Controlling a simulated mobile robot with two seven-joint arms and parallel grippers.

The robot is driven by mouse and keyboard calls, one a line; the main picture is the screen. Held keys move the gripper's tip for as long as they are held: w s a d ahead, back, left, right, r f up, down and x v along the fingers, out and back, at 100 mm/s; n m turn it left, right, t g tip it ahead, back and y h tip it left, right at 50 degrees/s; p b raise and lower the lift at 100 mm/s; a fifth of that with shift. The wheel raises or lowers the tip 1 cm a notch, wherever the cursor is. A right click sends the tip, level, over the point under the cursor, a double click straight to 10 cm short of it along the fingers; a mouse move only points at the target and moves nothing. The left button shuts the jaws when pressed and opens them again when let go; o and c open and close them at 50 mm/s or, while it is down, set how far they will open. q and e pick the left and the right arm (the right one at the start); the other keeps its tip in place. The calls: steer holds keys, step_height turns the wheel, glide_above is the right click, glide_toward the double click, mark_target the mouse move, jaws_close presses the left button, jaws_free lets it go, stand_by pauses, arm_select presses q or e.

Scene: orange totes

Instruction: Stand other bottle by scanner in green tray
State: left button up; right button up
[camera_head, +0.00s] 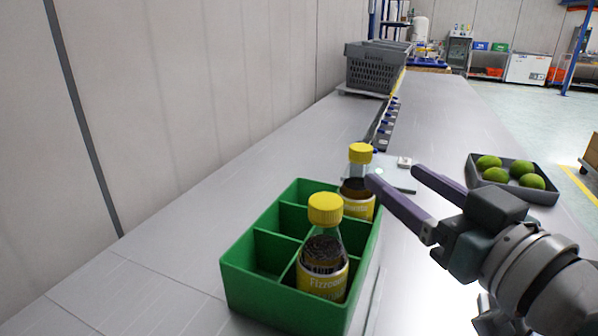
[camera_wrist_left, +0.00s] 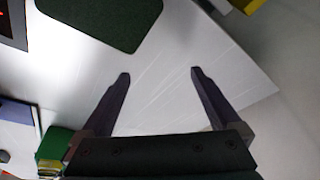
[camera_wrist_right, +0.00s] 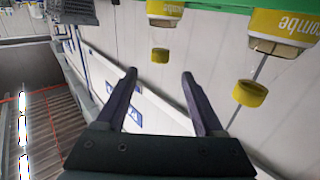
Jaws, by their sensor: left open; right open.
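The green tray (camera_head: 240,283) stands on the counter and is split into compartments. One yellow-capped bottle (camera_head: 324,262) stands upright in its front right compartment. A second yellow-capped bottle (camera_head: 359,190) stands upright in the back right compartment, its base hidden by the tray. My right gripper (camera_head: 392,176) is open and empty just right of the second bottle. In the right wrist view both bottles' yellow caps (camera_wrist_right: 160,55) (camera_wrist_right: 250,93) show beyond the open fingers (camera_wrist_right: 159,73). My left gripper (camera_wrist_left: 160,73) is open and empty in the left wrist view; it is out of the head view.
A flat pale device (camera_head: 393,178), perhaps the scanner, lies behind the tray. A dark tray of green fruit (camera_head: 512,178) is at the right. A grey crate (camera_head: 376,70) stands far back by the wall. The counter left of the green tray is clear.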

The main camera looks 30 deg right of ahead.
steer(key=shift+s+a, duration=0.15)
steer(key=shift+s, duration=0.95)
arm_select(q)
steer(key=shift+a, duration=0.1)
